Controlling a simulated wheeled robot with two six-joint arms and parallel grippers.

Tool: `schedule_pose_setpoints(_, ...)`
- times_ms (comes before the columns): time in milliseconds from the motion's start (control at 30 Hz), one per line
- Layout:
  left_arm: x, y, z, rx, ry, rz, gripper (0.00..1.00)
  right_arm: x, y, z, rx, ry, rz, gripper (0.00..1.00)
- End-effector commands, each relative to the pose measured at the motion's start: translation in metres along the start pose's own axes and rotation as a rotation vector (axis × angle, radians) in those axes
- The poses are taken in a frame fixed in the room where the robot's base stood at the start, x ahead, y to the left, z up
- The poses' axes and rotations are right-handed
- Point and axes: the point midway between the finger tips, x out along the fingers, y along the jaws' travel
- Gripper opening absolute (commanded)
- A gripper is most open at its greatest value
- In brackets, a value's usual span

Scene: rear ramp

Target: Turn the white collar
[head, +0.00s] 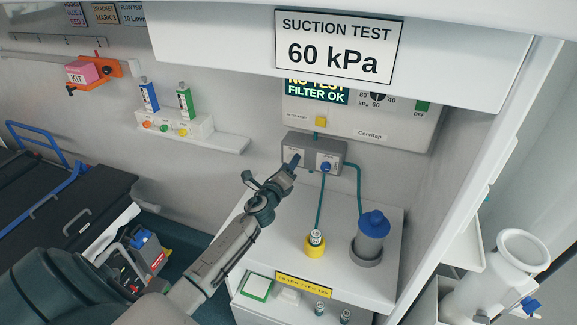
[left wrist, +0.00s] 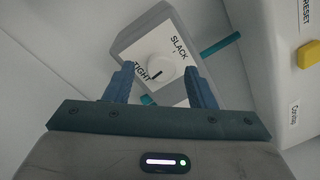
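The white collar (left wrist: 155,71) is a round white knob with a short black mark, on a grey block (left wrist: 146,30) lettered SLACK on the upper right and TIGHT on the lower left. In the head view the grey block (head: 328,146) is on the wall below the suction panel; my gripper covers its left part and I cannot make out the collar there. My left gripper (head: 292,163) is at the block. In the left wrist view its blue fingers (left wrist: 159,72) are apart, one each side of the collar; I cannot tell whether they touch it. My right gripper is not in view.
Teal tubes run from the block towards a yellow-based fitting (head: 314,250) and a blue-lidded canister (head: 371,238) on the white counter. The suction panel (head: 412,130) is above.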

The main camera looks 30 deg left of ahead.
Motion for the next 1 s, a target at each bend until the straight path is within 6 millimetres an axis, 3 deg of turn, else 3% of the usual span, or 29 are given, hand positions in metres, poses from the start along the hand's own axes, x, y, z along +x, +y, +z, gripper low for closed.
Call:
schedule_pose_setpoints(367,-0.007,0.001,0.0,0.0,0.0,0.0,0.5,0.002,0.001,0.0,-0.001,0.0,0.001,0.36)
schedule_pose_setpoints(800,-0.085,0.002,-0.002,0.002,0.001,-0.001,0.5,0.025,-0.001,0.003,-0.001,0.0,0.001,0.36)
schedule_pose_setpoints(1000,-0.105,0.001,-0.001,0.0,0.001,0.0,0.5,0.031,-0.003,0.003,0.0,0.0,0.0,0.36)
